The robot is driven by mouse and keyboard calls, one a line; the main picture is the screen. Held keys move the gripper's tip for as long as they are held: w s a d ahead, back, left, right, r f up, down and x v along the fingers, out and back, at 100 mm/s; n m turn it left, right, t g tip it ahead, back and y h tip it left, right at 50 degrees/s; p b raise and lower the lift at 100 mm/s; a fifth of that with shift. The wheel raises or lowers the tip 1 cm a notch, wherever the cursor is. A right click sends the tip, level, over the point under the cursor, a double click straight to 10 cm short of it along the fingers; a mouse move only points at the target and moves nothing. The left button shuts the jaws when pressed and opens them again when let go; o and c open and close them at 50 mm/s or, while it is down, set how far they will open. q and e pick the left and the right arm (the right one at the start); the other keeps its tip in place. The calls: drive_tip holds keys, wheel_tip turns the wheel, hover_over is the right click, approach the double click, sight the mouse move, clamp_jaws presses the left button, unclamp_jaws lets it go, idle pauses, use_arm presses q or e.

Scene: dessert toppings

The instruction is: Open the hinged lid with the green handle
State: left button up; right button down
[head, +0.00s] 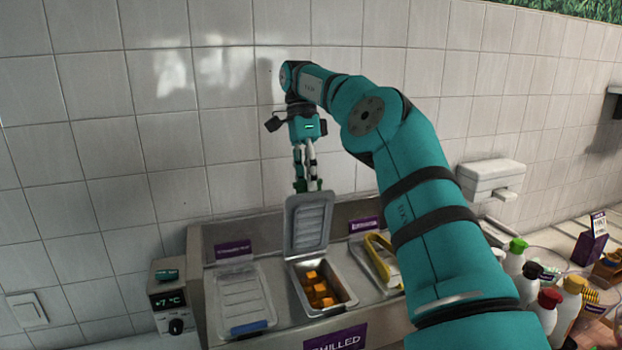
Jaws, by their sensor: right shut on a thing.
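The hinged lid (308,226), grey and translucent, stands raised, close to upright, at the back of the middle compartment (346,300). Orange cubes (319,290) show in the open compartment below it. My right gripper (307,184) points down at the lid's top edge, shut on the green handle (300,186), which is mostly hidden by the fingers. My left gripper is not in view.
A closed lid with a blue handle (249,327) lies to the left. A yellow-handled part (379,258) on the right is partly hidden by my right arm. A temperature box (170,298) stands at far left, and several bottles (545,305) at right.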

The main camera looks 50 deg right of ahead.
drive_tip(key=shift+f, duration=0.4)
drive_tip(key=c, duration=1.5)
unclamp_jaws()
drive_tip(key=shift+w+d+f, duration=0.1)
drive_tip(key=shift+w, duration=0.05)
drive_tip(key=o, duration=0.3)
drive_tip(key=shift+w+d+f, duration=0.15)
drive_tip(key=shift+w+d, duration=0.05)
drive_tip(key=shift+w, duration=0.2)
drive_tip(key=shift+s+a+r, duration=0.1)
drive_tip(key=shift+s+r, duration=0.1)
